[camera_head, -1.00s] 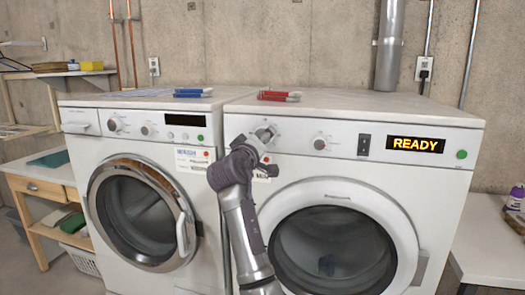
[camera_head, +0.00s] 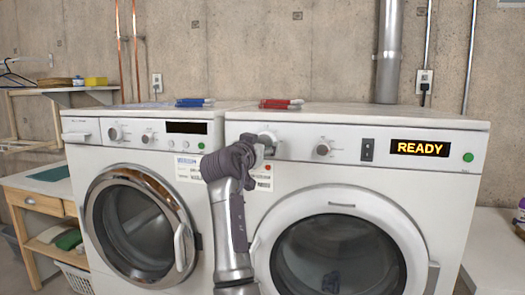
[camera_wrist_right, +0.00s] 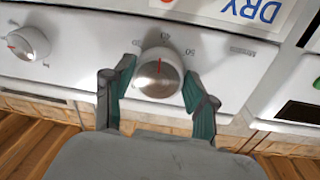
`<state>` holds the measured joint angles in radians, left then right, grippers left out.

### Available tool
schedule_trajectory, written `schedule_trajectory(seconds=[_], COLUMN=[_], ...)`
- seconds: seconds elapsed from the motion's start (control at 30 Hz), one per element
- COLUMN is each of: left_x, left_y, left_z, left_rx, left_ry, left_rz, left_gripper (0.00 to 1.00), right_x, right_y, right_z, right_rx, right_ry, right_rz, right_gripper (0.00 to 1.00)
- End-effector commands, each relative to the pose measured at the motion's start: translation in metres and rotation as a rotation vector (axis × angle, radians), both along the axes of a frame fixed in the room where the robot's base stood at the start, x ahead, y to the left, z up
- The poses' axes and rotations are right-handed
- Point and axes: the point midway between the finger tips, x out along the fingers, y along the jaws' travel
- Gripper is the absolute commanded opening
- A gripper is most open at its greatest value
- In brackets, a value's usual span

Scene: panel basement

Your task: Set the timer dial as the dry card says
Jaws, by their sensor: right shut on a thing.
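My right gripper (camera_head: 261,149) is at the dryer's left knob, the timer dial (camera_head: 269,137), and hides part of it in the head view. In the right wrist view, its two green-grey fingers (camera_wrist_right: 160,84) are shut on the sides of the silver timer dial (camera_wrist_right: 160,72). The dial has a red mark; printed numbers, 40 and 50 among them, surround it. The dry card (camera_wrist_right: 250,10) shows upside down and cut off at the top, reading DRY. In the head view the card (camera_head: 264,184) is partly hidden by my arm. My left gripper is not in view.
The dryer panel also has a second knob (camera_head: 322,149), a black switch (camera_head: 367,149), a READY display (camera_head: 419,148) and a green button (camera_head: 468,157). The washer (camera_head: 140,135) stands to the left.

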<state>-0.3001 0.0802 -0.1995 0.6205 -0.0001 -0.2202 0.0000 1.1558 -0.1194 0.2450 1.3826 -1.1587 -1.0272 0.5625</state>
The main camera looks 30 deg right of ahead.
Motion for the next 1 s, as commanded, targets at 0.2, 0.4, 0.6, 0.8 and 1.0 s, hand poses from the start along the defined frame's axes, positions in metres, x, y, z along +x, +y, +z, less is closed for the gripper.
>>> schedule_trajectory(seconds=[0.2, 0.4, 0.6, 0.8, 1.0], left_x=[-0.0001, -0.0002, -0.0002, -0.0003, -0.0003], left_y=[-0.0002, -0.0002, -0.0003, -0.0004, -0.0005], left_z=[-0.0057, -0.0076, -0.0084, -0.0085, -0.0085], left_rx=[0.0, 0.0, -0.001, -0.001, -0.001], left_ry=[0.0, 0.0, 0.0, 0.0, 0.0], left_rz=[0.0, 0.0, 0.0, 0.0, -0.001], left_gripper=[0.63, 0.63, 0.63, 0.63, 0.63], right_x=[0.0017, 0.0024, 0.0028, 0.003, 0.003], right_y=[0.0013, 0.002, 0.0022, 0.0025, 0.0022], right_z=[-0.0038, -0.0024, -0.0015, -0.0002, 0.0003], right_rx=[0.141, 0.263, 0.375, 0.461, 0.517], right_ry=[-0.151, -0.293, -0.424, -0.527, -0.591], right_rz=[0.001, 0.0, 0.0, -0.001, -0.002], right_gripper=[0.22, 0.22, 0.22, 0.22, 0.22])
